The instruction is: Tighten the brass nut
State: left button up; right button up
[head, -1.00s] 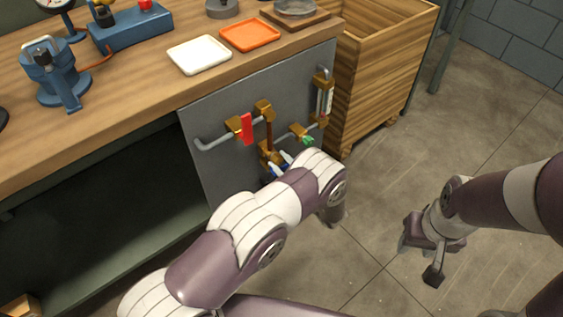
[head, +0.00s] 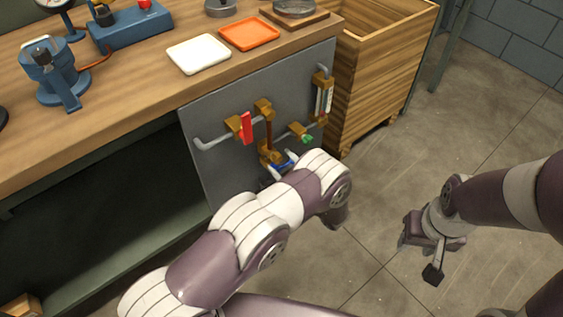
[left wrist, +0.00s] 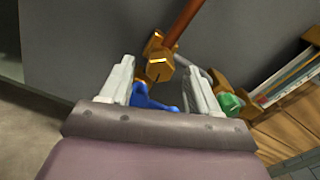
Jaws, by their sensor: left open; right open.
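The brass nut (left wrist: 158,68) is a hex-sided fitting at the lower end of a copper pipe (left wrist: 183,25) on the grey panel. In the head view, brass fittings (head: 268,154) show at the pipe's foot, partly behind my left arm. My left gripper (left wrist: 160,68) is open, with one pale finger on each side of the nut in the wrist view; I cannot tell whether they touch it. A blue handle (left wrist: 154,98) lies between the fingers, nearer the palm. My right gripper (head: 419,258) is open and empty above the floor at the right.
A red-handled valve (head: 246,128) and a green-handled valve (head: 306,138) sit close by on the panel (head: 210,125). A wooden crate (head: 375,85) stands right of the bench. White (head: 198,54) and orange (head: 249,34) trays lie on the bench top. The right floor is clear.

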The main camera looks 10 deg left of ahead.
pick_arm(q)
jog(key=v, duration=1.1)
jog(key=shift+s+d+p, duration=0.25)
jog(key=shift+s+p, duration=0.05)
jog(key=shift+p, duration=0.1)
